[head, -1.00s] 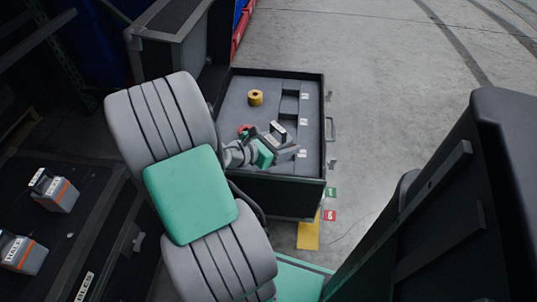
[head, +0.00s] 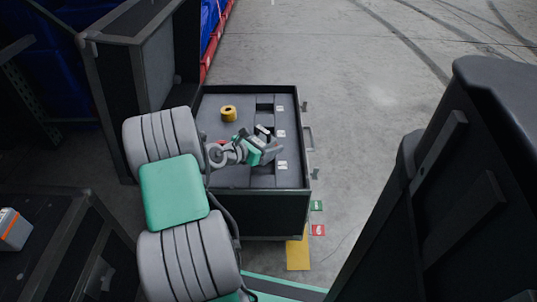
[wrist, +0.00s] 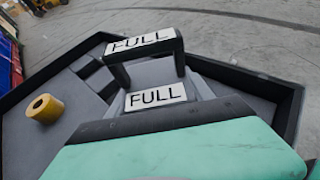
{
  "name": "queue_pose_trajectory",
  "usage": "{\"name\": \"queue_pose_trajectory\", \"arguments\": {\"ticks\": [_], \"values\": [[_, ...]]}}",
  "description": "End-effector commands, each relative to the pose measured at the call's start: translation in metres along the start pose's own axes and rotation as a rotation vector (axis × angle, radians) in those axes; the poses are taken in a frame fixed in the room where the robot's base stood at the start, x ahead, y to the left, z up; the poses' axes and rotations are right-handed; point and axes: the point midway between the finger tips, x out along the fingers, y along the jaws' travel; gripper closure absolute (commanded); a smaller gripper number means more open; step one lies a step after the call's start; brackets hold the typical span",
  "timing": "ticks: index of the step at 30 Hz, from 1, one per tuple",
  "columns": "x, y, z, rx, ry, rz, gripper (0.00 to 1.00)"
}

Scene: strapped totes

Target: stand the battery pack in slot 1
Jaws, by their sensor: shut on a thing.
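My gripper (head: 262,151) is shut on the battery pack (head: 263,132), over the right part of the open tote (head: 262,213). The pack is grey with a dark handle and white FULL labels. In the wrist view the pack (wrist: 156,94) shows its handle just beyond the teal body of my gripper; its lower part is hidden. A row of slots (head: 265,106) is cut in the grey foam along the tote's right side, with small white labels beside them. The label numbers are too small to read. The near slots are partly hidden by my gripper and the pack.
A yellow roll (head: 228,113) stands on the foam at the far left; it also shows in the wrist view (wrist: 44,109). A tall dark case (head: 480,170) stands at the right. Another orange-striped pack (head: 14,229) sits on a dark surface at the left. Floor beyond the tote is clear.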

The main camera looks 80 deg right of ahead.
Motion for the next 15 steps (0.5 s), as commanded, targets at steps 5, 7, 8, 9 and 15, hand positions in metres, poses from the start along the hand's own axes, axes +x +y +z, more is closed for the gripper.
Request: {"name": "queue_pose_trajectory", "arguments": {"ticks": [5, 7, 8, 9, 15], "values": [[0.0096, -0.0002, -0.0244, 0.000, -0.003, 0.000, 1.00], [0.0084, -0.0002, -0.0217, 0.001, -0.003, 0.000, 1.00], [0.0083, -0.0003, -0.0214, 0.001, -0.003, 0.000, 1.00], [0.0082, -0.0004, -0.0214, 0.000, -0.003, 0.000, 1.00], [0.0094, -0.0005, -0.0247, -0.001, -0.003, 0.000, 1.00]]}}
